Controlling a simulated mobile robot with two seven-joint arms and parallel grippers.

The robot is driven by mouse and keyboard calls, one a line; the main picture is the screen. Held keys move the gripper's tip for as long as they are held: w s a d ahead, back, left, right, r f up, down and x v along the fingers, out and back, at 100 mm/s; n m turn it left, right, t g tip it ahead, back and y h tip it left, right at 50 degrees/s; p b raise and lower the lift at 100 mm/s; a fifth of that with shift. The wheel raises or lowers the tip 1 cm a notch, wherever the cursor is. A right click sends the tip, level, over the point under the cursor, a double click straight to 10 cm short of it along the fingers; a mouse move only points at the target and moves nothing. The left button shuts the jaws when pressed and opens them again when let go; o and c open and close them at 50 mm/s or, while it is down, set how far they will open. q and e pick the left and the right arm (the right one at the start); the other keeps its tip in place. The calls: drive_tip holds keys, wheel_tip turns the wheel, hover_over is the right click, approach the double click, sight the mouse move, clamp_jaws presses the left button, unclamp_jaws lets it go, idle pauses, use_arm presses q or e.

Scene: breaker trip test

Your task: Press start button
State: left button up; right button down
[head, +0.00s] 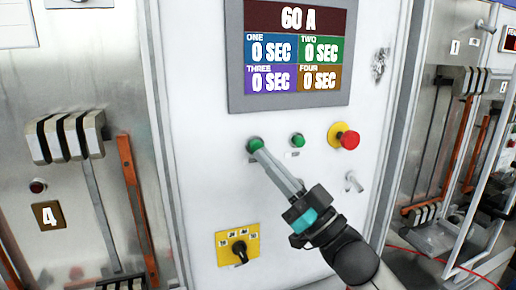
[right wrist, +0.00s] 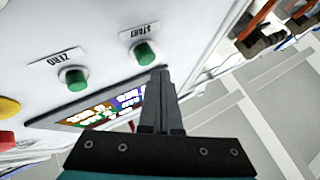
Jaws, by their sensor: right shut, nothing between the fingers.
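The start button (head: 254,144) is the left of two green buttons on the white panel below the display. In the right wrist view the green start button (right wrist: 145,53) has a label reading START beside it. My right gripper (head: 261,153) is shut and empty, its fingertips at the lower right edge of the start button. In the right wrist view the fingertips (right wrist: 160,73) lie just below the button; I cannot tell whether they touch it. My left gripper is not in view.
A second green button (head: 297,140), labelled ZERO, is right of start. A red button on a yellow base (head: 348,139) is further right. The display (head: 293,50) reads 60 A and 0 SEC four times. A black rotary knob (head: 239,250) on a yellow plate sits below.

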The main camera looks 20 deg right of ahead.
drive_tip(key=shift+w, duration=0.1)
idle(0.4)
drive_tip(key=shift+w, duration=0.35)
drive_tip(key=shift+w, duration=0.45)
idle(0.7)
drive_tip(key=shift+s, duration=0.1)
drive_tip(key=shift+s+p, duration=0.45)
drive_tip(key=shift+s, duration=0.35)
drive_tip(key=s+p, duration=0.1)
drive_tip(key=s, duration=0.4)
drive_tip(key=shift+a, duration=0.15)
